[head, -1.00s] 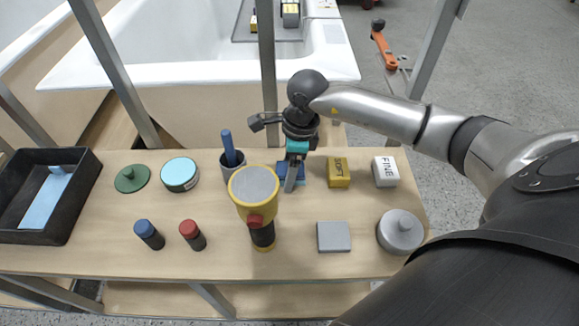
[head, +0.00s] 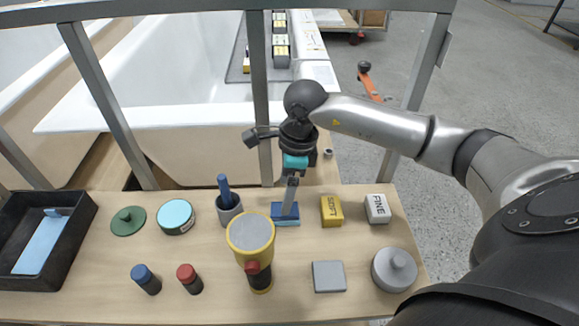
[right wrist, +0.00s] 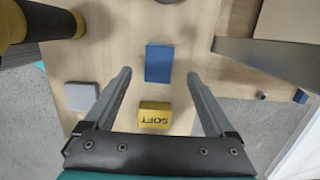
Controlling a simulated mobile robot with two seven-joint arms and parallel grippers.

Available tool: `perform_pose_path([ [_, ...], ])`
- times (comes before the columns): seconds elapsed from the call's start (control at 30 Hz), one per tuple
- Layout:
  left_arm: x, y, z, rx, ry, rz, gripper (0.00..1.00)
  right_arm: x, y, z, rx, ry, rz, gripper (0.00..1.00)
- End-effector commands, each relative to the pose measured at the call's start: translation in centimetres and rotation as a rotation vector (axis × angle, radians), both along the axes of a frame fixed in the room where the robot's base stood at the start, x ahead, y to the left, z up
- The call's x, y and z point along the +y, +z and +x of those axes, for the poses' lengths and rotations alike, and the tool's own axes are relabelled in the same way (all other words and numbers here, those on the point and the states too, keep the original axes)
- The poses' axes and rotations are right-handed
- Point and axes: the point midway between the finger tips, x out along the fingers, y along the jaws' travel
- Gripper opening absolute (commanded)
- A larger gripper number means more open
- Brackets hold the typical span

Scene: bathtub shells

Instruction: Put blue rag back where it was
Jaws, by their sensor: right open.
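The blue rag (head: 278,213) is a small folded blue block lying on the wooden shelf, between the dark cup and the yellow SOFT block. It also shows in the right wrist view (right wrist: 159,63), ahead of and between the finger lines. My right gripper (head: 290,211) points down over the rag and partly covers it in the head view. In the right wrist view its two fingers (right wrist: 160,76) are spread apart with nothing held between them. The rag looks lower than the fingertips, but the exact gap is unclear. My left gripper is not in view.
A yellow SOFT block (head: 331,210) and a white FINE block (head: 377,208) stand to the right. A cup with a blue handle (head: 229,208) and a yellow-black lamp (head: 251,237) are close on the left. Grey frame posts (head: 259,110) rise behind.

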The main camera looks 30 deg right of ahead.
Motion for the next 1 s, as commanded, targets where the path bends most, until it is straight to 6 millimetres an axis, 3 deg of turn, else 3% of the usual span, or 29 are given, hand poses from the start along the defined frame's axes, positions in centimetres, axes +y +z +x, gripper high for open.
perform_pose_path([
  [0.1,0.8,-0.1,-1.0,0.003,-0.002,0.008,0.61,-0.3,2.1,-0.1,-0.002,0.0,-0.002,0.89],
  [0.33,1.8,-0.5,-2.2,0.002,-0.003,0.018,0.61,-0.6,4.4,-0.3,0.0,-0.001,-0.001,0.89],
  [1.0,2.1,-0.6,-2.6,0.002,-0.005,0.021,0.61,-0.6,5.0,-0.4,0.001,-0.001,-0.001,0.89],
])
